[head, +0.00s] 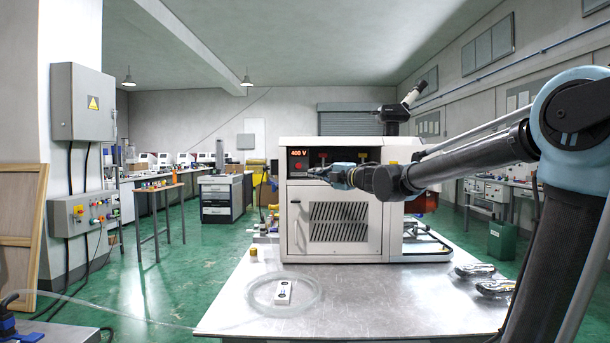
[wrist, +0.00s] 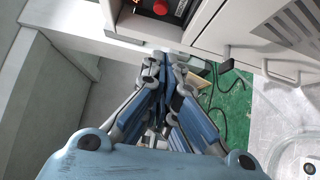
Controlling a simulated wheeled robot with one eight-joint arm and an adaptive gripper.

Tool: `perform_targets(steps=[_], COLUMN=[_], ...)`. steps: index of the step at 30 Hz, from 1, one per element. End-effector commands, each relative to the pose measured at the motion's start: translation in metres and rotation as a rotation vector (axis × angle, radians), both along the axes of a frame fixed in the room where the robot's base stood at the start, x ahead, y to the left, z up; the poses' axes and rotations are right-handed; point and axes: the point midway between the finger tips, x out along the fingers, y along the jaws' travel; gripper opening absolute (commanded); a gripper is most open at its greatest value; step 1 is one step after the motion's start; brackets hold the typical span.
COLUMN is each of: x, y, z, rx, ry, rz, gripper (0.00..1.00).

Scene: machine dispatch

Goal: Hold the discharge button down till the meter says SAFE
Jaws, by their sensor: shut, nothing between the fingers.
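The white machine cabinet (head: 400,215) stands on the metal bench. Its meter (head: 298,153) shows "400 V" in orange digits on a dark panel. A red round button (head: 298,166) sits just below the meter; no label on it is readable. In the wrist view the red button (wrist: 160,7) shows at the top edge. My gripper (head: 312,172) is shut and empty, in front of the cabinet's upper left, a little right of and below the button in the head view. In the wrist view my gripper's closed fingertips (wrist: 166,58) lie below the button in the picture, apart from it.
The metal bench (head: 350,300) holds a coiled clear hose (head: 318,302), a small white block (head: 283,292) and metal parts (head: 490,285) at the right. A handle (wrist: 228,58) sticks out from the cabinet front. The bench's middle front is clear.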

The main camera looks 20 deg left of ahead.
Motion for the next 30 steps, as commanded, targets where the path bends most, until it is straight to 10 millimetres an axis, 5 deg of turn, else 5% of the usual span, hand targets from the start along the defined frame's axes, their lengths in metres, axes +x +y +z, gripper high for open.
perform_targets(steps=[23, 30], x=[0.054, 0.081], y=[0.084, 0.09], z=[0.004, 0.005], rx=[0.0, 0.0], ry=[0.0, 0.0], rz=[-0.001, -0.001], gripper=[0.0, 0.0])
